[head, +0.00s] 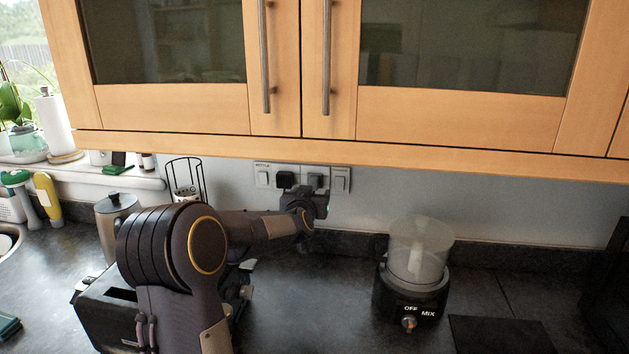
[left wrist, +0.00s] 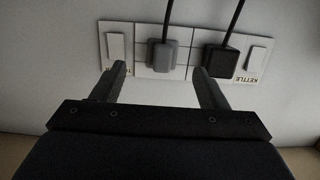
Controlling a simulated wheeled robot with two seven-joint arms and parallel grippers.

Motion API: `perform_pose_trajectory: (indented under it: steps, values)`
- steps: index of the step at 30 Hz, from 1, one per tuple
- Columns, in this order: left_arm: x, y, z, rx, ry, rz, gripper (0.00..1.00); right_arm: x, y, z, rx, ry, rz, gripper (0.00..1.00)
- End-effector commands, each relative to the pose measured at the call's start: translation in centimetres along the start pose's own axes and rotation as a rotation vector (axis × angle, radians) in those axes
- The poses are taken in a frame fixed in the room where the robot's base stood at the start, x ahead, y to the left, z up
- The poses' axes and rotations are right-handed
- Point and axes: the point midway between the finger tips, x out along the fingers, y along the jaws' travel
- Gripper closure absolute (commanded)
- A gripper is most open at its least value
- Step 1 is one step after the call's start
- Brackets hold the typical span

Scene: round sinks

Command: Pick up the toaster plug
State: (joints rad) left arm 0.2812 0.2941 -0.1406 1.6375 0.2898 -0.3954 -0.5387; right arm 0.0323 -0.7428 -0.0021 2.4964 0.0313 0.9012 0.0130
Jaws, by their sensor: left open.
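A grey plug (left wrist: 162,55) sits in the wall socket panel (head: 260,170), beside a black plug (left wrist: 219,61); both cords show in the left wrist view. The label by the black plug reads KETTLE; the label on the grey plug's side is mostly hidden by a finger. In the head view the grey plug (head: 315,180) is right of the black plug (head: 285,180). My left gripper (left wrist: 159,68) is open and empty, its fingertips either side of the grey plug and a little short of it; contact cannot be told. My right gripper is not in view.
The black toaster (head: 110,318) is partly behind my left arm. A blender (head: 410,290) stands on the counter to the right. Wooden cabinets (head: 200,110) overhang the sockets closely. A kettle (head: 116,215) and a wire rack (head: 186,178) stand to the left.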

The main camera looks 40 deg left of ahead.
Motion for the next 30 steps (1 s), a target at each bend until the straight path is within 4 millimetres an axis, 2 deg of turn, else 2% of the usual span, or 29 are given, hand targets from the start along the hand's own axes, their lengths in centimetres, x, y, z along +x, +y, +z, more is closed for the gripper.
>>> perform_pose_trajectory:
  steps: [12,15,22,30]
  values:
    - [5.5,-0.5,-0.6,-0.003,-0.004,0.002,0.33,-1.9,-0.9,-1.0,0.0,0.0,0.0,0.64]
    - [6.2,-0.4,-0.5,-0.003,-0.003,0.002,0.33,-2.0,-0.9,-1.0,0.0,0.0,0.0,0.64]
    - [6.3,-0.4,-0.5,-0.003,-0.002,0.003,0.33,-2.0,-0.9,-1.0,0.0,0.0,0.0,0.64]
    - [6.3,-0.4,-0.5,-0.003,-0.003,0.003,0.67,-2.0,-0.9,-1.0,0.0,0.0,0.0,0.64]
